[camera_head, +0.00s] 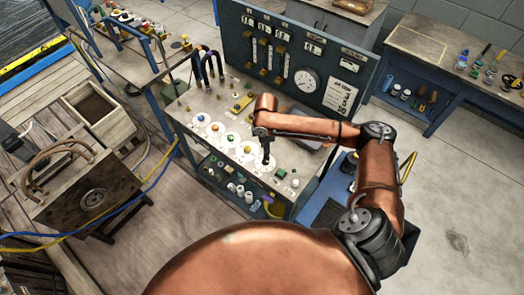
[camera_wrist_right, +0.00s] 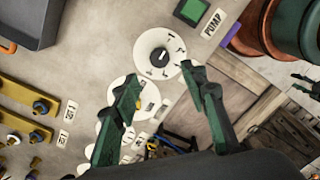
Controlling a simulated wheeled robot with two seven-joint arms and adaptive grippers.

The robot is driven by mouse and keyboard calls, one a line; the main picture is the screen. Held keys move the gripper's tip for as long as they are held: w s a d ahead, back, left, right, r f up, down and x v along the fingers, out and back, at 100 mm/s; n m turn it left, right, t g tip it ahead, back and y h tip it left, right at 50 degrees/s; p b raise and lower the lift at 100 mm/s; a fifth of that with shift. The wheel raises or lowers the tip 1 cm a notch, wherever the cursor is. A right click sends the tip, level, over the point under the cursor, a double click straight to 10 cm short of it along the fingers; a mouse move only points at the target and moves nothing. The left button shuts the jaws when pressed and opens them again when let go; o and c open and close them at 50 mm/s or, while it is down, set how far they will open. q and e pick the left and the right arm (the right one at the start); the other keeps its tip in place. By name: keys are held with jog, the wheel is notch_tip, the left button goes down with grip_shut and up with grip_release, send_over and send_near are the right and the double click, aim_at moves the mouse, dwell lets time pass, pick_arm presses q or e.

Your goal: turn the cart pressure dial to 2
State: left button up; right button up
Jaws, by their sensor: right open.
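The cart (camera_head: 195,97) stands in the middle of the head view, with a row of white-disc dials along its top. A dial with a dark knob (camera_wrist_right: 160,57) on a white numbered disc shows in the right wrist view. Its knob has a pale pointer line; the numerals are too small to read surely. In the head view its disc is partly hidden by my right gripper (camera_head: 266,157). My right gripper (camera_wrist_right: 159,82) is open, its green fingertips just short of the dark knob and apart, with nothing between them. My left gripper is not in view.
A green button (camera_wrist_right: 193,11) labelled PUMP is beside the dial. Dials with blue (camera_head: 200,117), orange (camera_head: 215,127) and other coloured knobs continue the row. A panel with a round gauge (camera_head: 307,81) rises at the cart's back. A workbench (camera_head: 430,45) stands at the right.

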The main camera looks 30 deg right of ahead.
jog(key=f, duration=0.6)
jog(key=shift+d+f, duration=0.2)
jog(key=shift+f, duration=0.6)
jog(key=shift+a, duration=0.1)
jog(key=c, duration=0.6)
grip_shut()
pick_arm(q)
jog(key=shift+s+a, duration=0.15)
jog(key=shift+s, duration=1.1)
